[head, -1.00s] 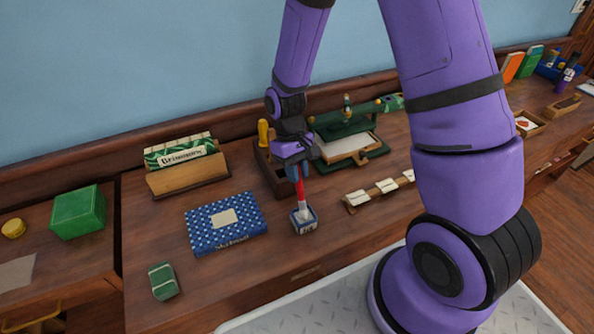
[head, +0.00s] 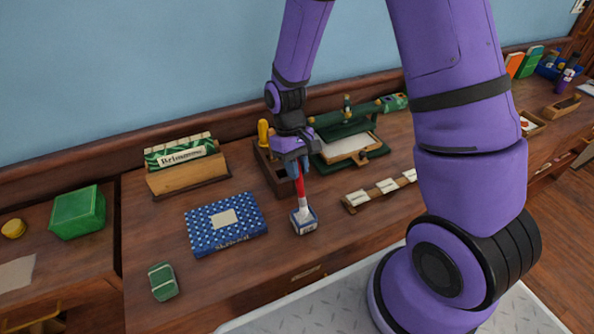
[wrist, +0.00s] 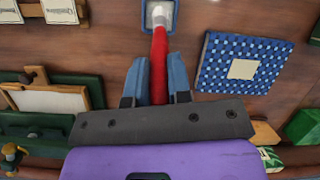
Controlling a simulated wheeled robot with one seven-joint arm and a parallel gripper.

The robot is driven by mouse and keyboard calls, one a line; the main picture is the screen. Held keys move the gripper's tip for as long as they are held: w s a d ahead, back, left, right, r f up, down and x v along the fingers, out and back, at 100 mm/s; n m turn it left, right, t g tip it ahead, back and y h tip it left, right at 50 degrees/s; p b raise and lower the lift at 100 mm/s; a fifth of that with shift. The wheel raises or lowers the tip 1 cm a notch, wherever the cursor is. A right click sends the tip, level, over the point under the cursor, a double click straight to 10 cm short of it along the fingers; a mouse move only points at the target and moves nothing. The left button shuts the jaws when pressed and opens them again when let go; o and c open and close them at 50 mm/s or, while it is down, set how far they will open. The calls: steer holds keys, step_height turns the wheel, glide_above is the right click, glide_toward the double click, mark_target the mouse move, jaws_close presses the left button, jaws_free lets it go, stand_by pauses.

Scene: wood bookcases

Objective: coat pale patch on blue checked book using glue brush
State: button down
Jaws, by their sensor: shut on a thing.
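The blue checked book (head: 203,239) lies flat on the desk with a pale patch (head: 223,218) on its cover. In the wrist view the book (wrist: 215,70) and its pale patch (wrist: 243,69) are on the right. My gripper (head: 297,168) is shut on the red handle of the glue brush (head: 300,186); the handle also shows between the fingers in the wrist view (wrist: 158,68). The brush is roughly upright, its white lower end at the small blue and white glue pot (head: 305,226). The bristle tip is hidden in the pot, right of the book.
A book press (head: 345,145) and a wooden tool box (head: 268,170) stand behind my gripper. A strip with pale cards (head: 382,188) lies to the right. A wooden rack (head: 190,178) is behind the book, and a small green block (head: 163,281) is in front. Bare desk separates book and pot.

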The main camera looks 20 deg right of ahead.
steer(key=shift+r, duration=2.7)
